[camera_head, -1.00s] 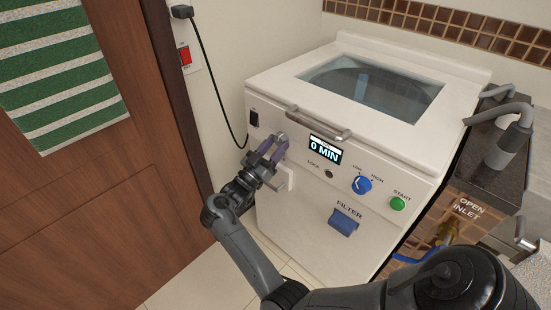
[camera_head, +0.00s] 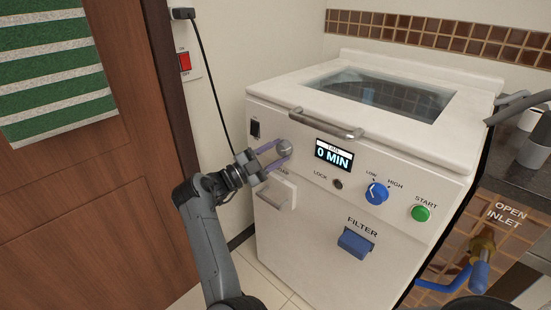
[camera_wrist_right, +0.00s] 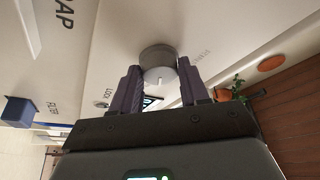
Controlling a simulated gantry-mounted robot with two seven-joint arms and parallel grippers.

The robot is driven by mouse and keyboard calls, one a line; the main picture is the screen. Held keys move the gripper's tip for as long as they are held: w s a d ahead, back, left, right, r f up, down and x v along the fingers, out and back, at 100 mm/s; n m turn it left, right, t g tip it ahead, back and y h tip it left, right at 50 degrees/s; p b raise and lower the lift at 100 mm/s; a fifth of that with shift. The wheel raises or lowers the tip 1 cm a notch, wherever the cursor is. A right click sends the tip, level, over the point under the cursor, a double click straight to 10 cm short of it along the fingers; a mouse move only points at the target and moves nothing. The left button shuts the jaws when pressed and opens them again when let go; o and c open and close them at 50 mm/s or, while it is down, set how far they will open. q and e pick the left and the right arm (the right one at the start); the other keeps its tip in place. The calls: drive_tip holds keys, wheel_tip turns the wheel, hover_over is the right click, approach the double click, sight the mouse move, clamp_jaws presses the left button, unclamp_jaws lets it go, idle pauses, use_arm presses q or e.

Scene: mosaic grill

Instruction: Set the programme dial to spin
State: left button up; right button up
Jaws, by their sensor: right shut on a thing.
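The programme dial (camera_head: 285,146) is a round grey knob on the white machine's front panel (camera_head: 320,245), left of the display. My right gripper (camera_head: 280,151) is shut on it, one purple-grey finger on either side. The right wrist view shows the dial (camera_wrist_right: 157,57) between the fingertips (camera_wrist_right: 160,74), with a pale pointer mark on its face. Lettering by the dial is partly hidden or too small to read, so the setting cannot be told. My left gripper is not in view.
The display (camera_head: 334,154) reads 0 MIN. A lid handle (camera_head: 327,125) juts out above. A blue LOW/HIGH knob (camera_head: 377,194), green START button (camera_head: 420,213) and blue FILTER handle (camera_head: 356,242) lie right. A drawer-like panel (camera_head: 276,194) sits below the dial.

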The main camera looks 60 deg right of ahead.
drive_tip(key=shift+r+m+y, duration=0.1)
drive_tip(key=shift+m+y, duration=0.2)
drive_tip(key=shift+m, duration=1)
drive_tip(key=o, duration=0.8)
drive_tip(key=shift+c, duration=0.2)
drive_tip(key=o, duration=0.3)
drive_tip(key=shift+d, duration=0.1)
drive_tip(key=shift+w+a, duration=0.35)
drive_tip(key=shift+a, duration=0.15)
drive_tip(key=p+v, duration=0.2)
drive_tip(key=v, duration=0.7)
drive_tip(key=shift+w+a, duration=0.25)
